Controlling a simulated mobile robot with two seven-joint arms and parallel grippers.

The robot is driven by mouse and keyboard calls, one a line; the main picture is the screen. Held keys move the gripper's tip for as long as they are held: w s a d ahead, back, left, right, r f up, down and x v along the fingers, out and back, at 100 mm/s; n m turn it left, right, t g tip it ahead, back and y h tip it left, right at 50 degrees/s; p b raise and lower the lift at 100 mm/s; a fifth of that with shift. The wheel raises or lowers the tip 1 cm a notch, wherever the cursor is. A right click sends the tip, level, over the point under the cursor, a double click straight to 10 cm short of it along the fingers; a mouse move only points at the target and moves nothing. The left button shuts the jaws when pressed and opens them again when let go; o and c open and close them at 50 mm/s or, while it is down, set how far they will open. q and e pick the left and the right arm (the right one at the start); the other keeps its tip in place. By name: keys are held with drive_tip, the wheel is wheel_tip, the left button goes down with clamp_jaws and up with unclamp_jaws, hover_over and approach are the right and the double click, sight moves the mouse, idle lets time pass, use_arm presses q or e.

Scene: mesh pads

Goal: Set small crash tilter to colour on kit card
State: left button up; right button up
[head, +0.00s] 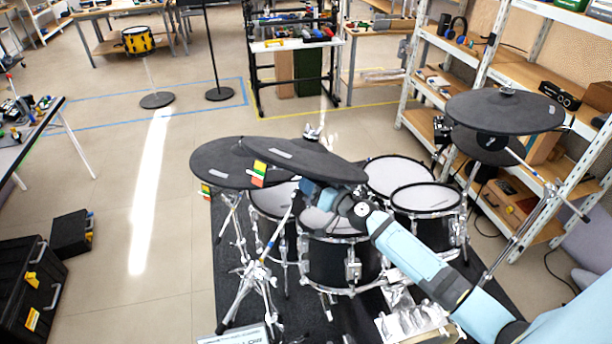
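Two black cymbal pads overlap at the left of the kit. The front one (315,162) is tilted, lower to the right, and covers part of the rear one (210,163). A coloured tag (258,173) with green, yellow and red-orange bands hangs at the front cymbal's left edge. A similar tag (206,190) hangs under the rear one. My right gripper (315,192) is under the front cymbal, by the stand top; its fingertips are mostly hidden. A pale card or panel (240,336) with dark lettering is cut off at the bottom edge; I cannot read it. My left gripper is not visible.
A third black cymbal (506,110) stands at right, before white-framed shelves (480,70). Chrome stand legs (255,275) spread over the dark mat (222,290). Floor at left is clear up to black cases (30,285).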

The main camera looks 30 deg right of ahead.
drive_tip(key=shift+x, duration=1.05)
clamp_jaws()
